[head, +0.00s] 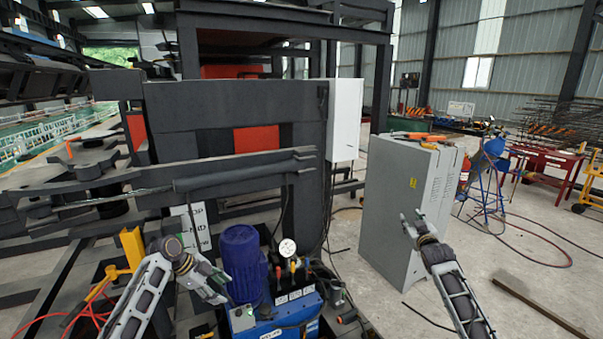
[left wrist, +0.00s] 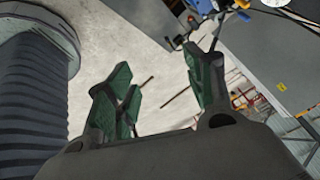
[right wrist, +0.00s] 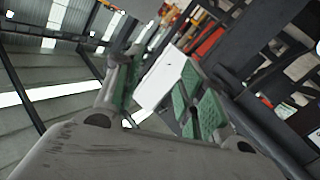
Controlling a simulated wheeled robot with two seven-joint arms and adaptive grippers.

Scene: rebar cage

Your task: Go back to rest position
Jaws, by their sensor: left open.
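My left gripper (head: 215,286) is at the lower left in the head view, beside the blue motor (head: 243,262) of the hydraulic unit. In the left wrist view its green-padded fingers (left wrist: 165,88) are apart with nothing between them. My right gripper (head: 411,224) is raised in front of the grey cabinet (head: 393,205) in the head view. In the right wrist view its green-padded fingers (right wrist: 158,92) are apart and empty. I cannot tell the exact gap between the right gripper and the cabinet.
A large dark machine frame (head: 230,105) fills the left and middle. A blue hydraulic unit (head: 285,318) with a gauge (head: 287,248) stands between my arms.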

